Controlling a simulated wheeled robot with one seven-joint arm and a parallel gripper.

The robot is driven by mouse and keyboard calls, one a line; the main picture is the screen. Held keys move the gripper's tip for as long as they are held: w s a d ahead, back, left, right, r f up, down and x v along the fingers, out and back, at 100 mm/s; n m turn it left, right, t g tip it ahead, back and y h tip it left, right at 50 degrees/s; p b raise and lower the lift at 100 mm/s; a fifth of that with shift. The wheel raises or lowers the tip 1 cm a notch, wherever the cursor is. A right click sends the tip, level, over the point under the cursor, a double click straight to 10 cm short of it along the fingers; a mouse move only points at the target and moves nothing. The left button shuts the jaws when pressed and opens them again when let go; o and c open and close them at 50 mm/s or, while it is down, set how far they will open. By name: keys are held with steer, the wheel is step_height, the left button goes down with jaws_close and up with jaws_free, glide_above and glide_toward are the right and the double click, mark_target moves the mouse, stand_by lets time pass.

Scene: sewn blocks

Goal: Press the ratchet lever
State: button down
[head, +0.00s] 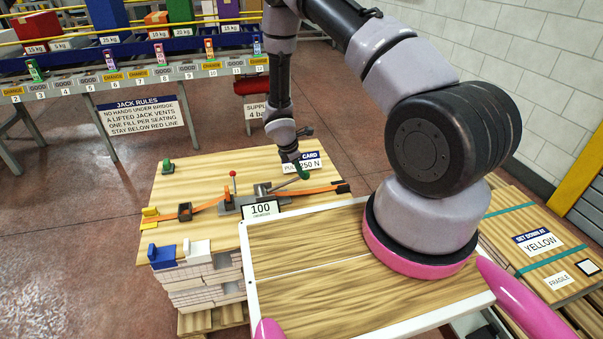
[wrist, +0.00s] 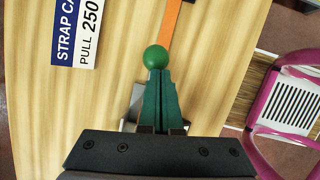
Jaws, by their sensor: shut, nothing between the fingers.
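The ratchet (head: 263,189) sits on a wooden tabletop, in line with an orange strap (head: 320,189). Its grey lever (head: 284,184) slants up to the right, toward my gripper (head: 301,168). In the wrist view a green ball knob (wrist: 155,57) shows right at the tips of my gripper (wrist: 157,76). The green fingers are shut together with nothing between them. I cannot tell whether the tips touch the knob. The ratchet body is mostly hidden behind my fingers in the wrist view. A display (head: 261,210) in front of the ratchet reads 100.
A red-knobbed lever (head: 233,178) stands left of the ratchet. A strap card (head: 305,162) reading 250 N lies behind my gripper. Yellow (head: 150,216), blue (head: 161,256) and white (head: 196,250) blocks sit at the table's left and front edges.

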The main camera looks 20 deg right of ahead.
step_height(320, 180, up, 11)
steer(key=s, duration=0.1)
steer(key=shift+s+a, duration=0.2)
steer(key=shift+a, duration=0.15)
steer(key=shift+r, duration=0.1)
stand_by(1.5)
